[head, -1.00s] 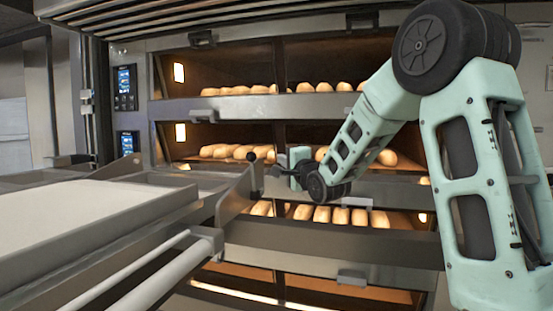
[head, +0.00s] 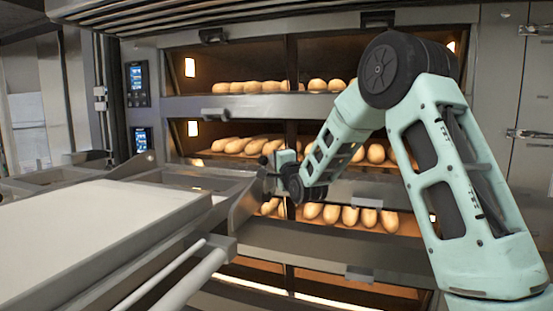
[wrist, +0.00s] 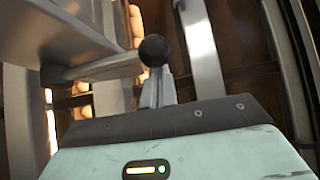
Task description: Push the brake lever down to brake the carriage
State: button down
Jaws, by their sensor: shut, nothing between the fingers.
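The brake lever (wrist: 112,68) is a grey rod with a black ball knob (wrist: 154,51) at its end, coming in from the left in the wrist view. In the head view the knob (head: 263,159) shows small at the right side of the carriage (head: 232,205). My gripper (wrist: 160,74) is shut and empty, its fingertips close beside the knob and partly overlapped by it. I cannot tell whether they touch. In the head view my gripper (head: 270,168) points left at the carriage's side, its fingers too small to make out.
The carriage's pale belt (head: 90,225) and grey rails fill the lower left. Deck ovens (head: 300,108) with rows of loaves stand behind my arm. A round push bar (head: 185,275) runs along the near side. Steel doors (head: 525,130) stand at the right.

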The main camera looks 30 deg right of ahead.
jog(key=shift+f+b, duration=0.15)
jog(key=shift+b, duration=0.25)
jog(key=shift+s+a+n+t+b, duration=0.25)
jog(key=shift+a+n+t+b, duration=0.05)
jog(key=shift+b, duration=0.65)
jog(key=shift+s+a+f+b, duration=0.1)
jog(key=shift+s+a+b, duration=0.05)
jog(key=shift+b, duration=0.5)
jog(key=a+f+n+t+b, duration=0.1)
jog(key=b, duration=0.3)
jog(key=s+a+n+b, duration=0.1)
jog(key=b, duration=0.4)
jog(key=shift+s+a+f+t+y, duration=0.1)
jog(key=shift+s+f+t+y, duration=0.2)
jog(key=shift+f+t+y, duration=0.1)
jog(key=s+a+f+n+t+y+b, duration=0.3)
jog(key=s+a+f+n+b, duration=0.1)
jog(key=b, duration=1.7)
notch_tip(320, 180, down, 2)
jog(key=shift+a+f+n, duration=0.1)
jog(key=shift+a+n, duration=0.45)
jog(key=shift+n, duration=0.35)
